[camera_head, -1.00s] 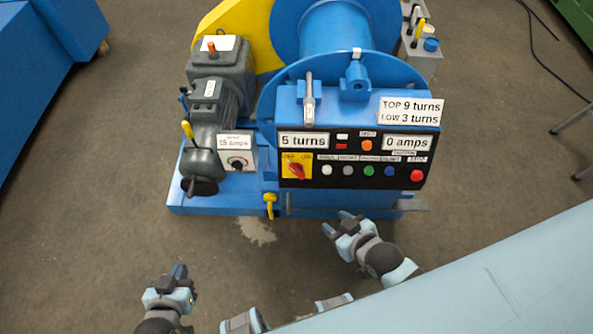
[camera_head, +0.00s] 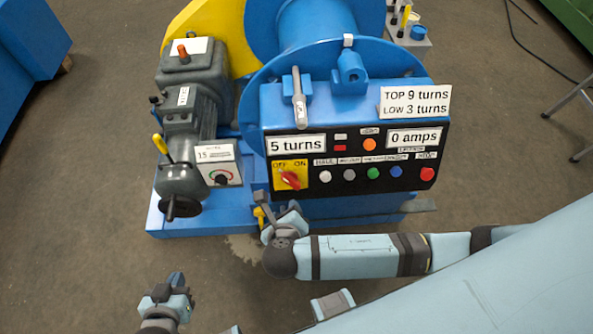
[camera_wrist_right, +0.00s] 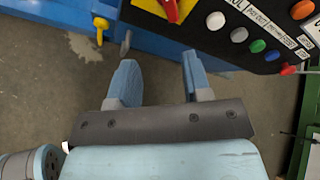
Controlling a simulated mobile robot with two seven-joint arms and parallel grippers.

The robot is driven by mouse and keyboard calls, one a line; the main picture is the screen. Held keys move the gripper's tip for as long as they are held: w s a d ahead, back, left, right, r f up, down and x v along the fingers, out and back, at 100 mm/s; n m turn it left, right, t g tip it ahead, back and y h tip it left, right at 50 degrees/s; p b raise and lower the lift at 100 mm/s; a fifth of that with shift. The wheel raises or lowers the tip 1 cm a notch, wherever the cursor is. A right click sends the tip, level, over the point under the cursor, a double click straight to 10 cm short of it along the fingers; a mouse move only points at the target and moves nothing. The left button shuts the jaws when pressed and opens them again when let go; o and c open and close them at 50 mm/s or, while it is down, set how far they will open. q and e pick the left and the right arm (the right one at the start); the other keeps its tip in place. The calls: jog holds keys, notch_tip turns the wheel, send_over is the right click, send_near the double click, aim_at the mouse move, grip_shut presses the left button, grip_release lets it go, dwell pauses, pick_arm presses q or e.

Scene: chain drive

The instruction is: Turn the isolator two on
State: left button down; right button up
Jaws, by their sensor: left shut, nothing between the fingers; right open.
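The isolator is a red rotary handle (camera_head: 290,180) on a yellow plate marked OFF and ON, at the left end of the black control panel. The handle looks slanted from upper left to lower right; which mark it points to is hard to tell. It also shows at the top of the right wrist view (camera_wrist_right: 171,9). My right gripper (camera_head: 275,207) is open and empty, just below and in front of the panel, apart from the handle; its fingers show in the right wrist view (camera_wrist_right: 160,76). My left gripper (camera_head: 176,280) is shut and empty, low at the left above the floor.
The panel carries a row of coloured buttons (camera_head: 372,174) right of the isolator, and labels reading "5 turns" and "0 amps". A yellow-handled valve (camera_head: 259,217) is close to my right gripper. A grey motor (camera_head: 188,125) stands left. The floor in front is clear.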

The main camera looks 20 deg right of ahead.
aim_at(291, 184)
jog(key=shift+n+t+h, duration=0.3)
jog(key=shift+n, duration=0.5)
jog(key=x, duration=0.4)
jog(key=b+x, duration=0.1)
jog(key=x, duration=0.7)
jog(key=shift+w+d+r+b, duration=0.3)
jog(key=shift+b, duration=0.1)
jog(key=shift+x, duration=0.8)
jog(key=c, duration=0.7)
grip_shut()
